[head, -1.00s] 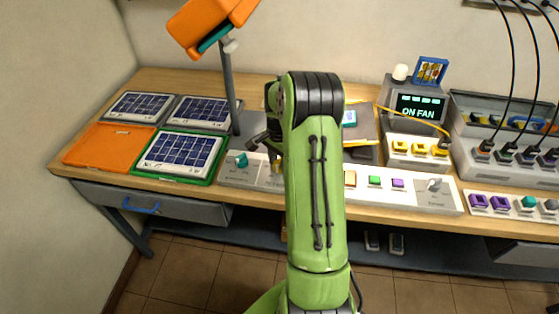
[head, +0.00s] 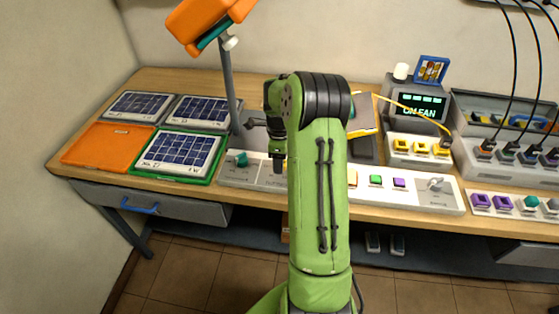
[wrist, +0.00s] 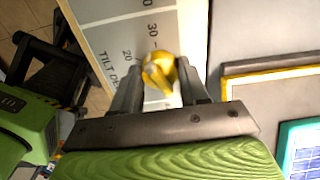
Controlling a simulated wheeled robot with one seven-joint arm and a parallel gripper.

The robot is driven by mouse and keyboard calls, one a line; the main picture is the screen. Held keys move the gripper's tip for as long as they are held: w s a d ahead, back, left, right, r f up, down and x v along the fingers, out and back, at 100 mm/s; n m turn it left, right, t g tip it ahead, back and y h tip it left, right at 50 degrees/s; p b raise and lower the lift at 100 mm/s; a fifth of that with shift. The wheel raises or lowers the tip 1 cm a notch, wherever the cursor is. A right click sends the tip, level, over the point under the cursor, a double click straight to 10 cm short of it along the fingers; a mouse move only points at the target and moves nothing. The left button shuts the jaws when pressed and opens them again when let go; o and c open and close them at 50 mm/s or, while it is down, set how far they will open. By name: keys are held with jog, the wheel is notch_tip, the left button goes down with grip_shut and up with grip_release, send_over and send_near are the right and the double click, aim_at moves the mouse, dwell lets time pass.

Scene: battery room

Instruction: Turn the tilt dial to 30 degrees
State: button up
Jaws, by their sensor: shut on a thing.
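The yellow tilt dial (wrist: 158,72) sits on a pale panel marked "TILT DEG" in the wrist view. The numbers 20 and 30 are printed beside it. My gripper (wrist: 160,88) is shut on the dial, with a finger on either side of it. Which number the dial points at I cannot tell. In the head view my gripper (head: 277,165) is down at the long control panel (head: 240,174) on the bench's front edge, and it mostly hides the dial there. The orange tilted head (head: 208,20) stands on a grey post at the back left.
A teal knob (head: 240,159) lies left of my gripper. Several solar panels and an orange plate (head: 108,145) cover the bench's left side. A grey post (head: 228,85) rises close behind my gripper.

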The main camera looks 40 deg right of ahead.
jog(key=shift+m+b, duration=0.5)
jog(key=shift+m, duration=1.7)
jog(key=o, duration=1.1)
jog(key=shift+c, duration=0.2)
notch_tip(320, 180, up, 16)
jog(key=p, duration=0.3)
